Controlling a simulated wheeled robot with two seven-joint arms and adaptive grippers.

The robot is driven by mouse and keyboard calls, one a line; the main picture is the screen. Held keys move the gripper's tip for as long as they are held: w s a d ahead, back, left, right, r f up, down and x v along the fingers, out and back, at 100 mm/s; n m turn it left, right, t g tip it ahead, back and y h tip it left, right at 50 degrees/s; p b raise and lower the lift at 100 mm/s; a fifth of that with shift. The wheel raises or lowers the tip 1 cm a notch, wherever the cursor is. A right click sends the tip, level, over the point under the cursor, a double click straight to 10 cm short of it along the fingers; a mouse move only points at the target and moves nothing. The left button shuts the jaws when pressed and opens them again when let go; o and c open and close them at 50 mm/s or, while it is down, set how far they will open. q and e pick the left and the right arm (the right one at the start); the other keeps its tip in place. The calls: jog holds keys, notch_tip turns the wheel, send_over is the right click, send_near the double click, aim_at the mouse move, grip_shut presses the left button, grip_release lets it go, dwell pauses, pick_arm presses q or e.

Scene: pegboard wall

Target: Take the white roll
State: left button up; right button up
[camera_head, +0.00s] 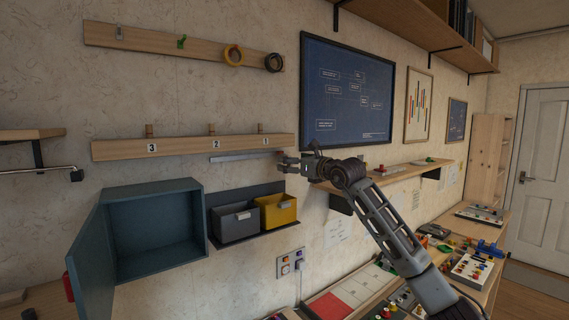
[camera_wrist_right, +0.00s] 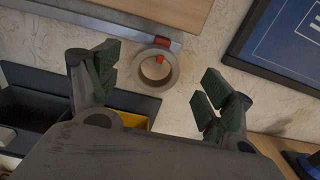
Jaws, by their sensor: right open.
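The white roll (camera_wrist_right: 142,75) is a pale ring in the right wrist view, hanging against the wall on a small red-tipped peg below a wooden board. My right gripper (camera_wrist_right: 158,88) is open, with green-padded fingers to the left and right of the roll in that view. Nothing is between the pads. In the head view my right gripper (camera_head: 284,164) is at the wall, near the right end of the numbered board. I cannot make out the roll there; the gripper seems to cover it. My left gripper is not in view.
Above the gripper is the numbered board (camera_head: 180,147) with a metal strip (camera_head: 238,157) beneath. Below are a grey bin (camera_head: 235,224) and a yellow bin (camera_head: 280,212). A blue cabinet (camera_head: 153,228) stands open at left. A framed blue chart (camera_head: 345,95) hangs to the right.

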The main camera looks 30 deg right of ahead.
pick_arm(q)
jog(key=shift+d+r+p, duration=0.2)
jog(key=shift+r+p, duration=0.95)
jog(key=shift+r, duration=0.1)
pick_arm(e)
jog(key=shift+w+a, duration=0.2)
jog(key=shift+w, duration=0.95)
jog(key=shift+w+a, duration=0.15)
jog(key=shift+w, duration=0.95)
jog(key=shift+c, duration=0.4)
jog(key=c, duration=1)
jog(key=shift+c, duration=0.2)
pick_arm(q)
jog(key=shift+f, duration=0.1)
pick_arm(e)
jog(key=shift+r, duration=0.3)
